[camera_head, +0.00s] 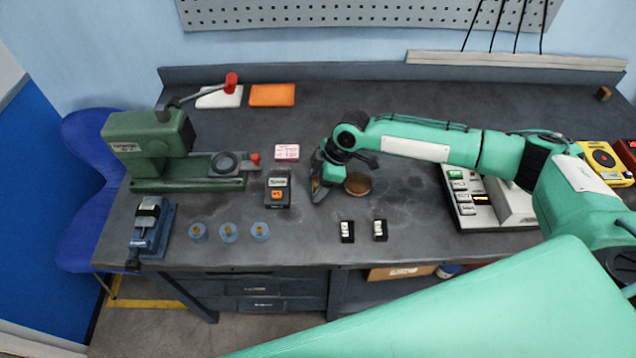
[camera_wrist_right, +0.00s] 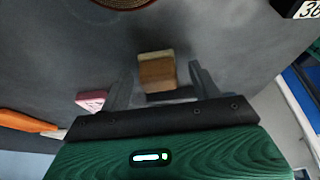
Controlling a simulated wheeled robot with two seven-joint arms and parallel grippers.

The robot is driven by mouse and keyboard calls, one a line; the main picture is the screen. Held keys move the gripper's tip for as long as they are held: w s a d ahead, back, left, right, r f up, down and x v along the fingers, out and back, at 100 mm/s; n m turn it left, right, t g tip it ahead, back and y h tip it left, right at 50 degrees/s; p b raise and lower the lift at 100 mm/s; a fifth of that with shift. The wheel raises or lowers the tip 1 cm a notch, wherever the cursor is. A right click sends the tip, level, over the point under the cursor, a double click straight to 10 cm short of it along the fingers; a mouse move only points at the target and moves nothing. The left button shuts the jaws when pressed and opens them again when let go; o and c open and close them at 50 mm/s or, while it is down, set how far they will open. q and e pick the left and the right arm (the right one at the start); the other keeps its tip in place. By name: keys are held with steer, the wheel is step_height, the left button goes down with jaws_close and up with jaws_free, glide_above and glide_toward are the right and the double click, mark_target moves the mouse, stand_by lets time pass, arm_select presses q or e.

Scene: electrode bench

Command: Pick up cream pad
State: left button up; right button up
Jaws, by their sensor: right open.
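My right gripper (camera_head: 319,188) reaches down to the bench from the right, just left of a round brown disc (camera_head: 357,183). In the right wrist view my right gripper (camera_wrist_right: 162,84) is open, one finger on each side of a small block, cream on one face and tan-brown on another, which looks like the cream pad (camera_wrist_right: 157,70). The fingers look apart from it; its height relative to the fingertips is hard to tell. In the head view the pad is mostly hidden by the gripper. My left gripper is not in view.
A pink pad (camera_head: 287,152) and a dark meter (camera_head: 278,190) lie left of the gripper. A green press (camera_head: 150,150), blue holders (camera_head: 228,232) and small black holders (camera_head: 347,231) stand around. An orange pad (camera_head: 272,95) lies at the back. A white device (camera_head: 490,200) is right.

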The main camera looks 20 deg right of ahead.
steer(key=c, duration=0.9)
steer(key=shift+c, duration=0.9)
step_height(320, 180, up, 20)
steer(key=b, duration=0.3)
steer(key=shift+b, duration=0.3)
steer(key=shift+o, duration=0.5)
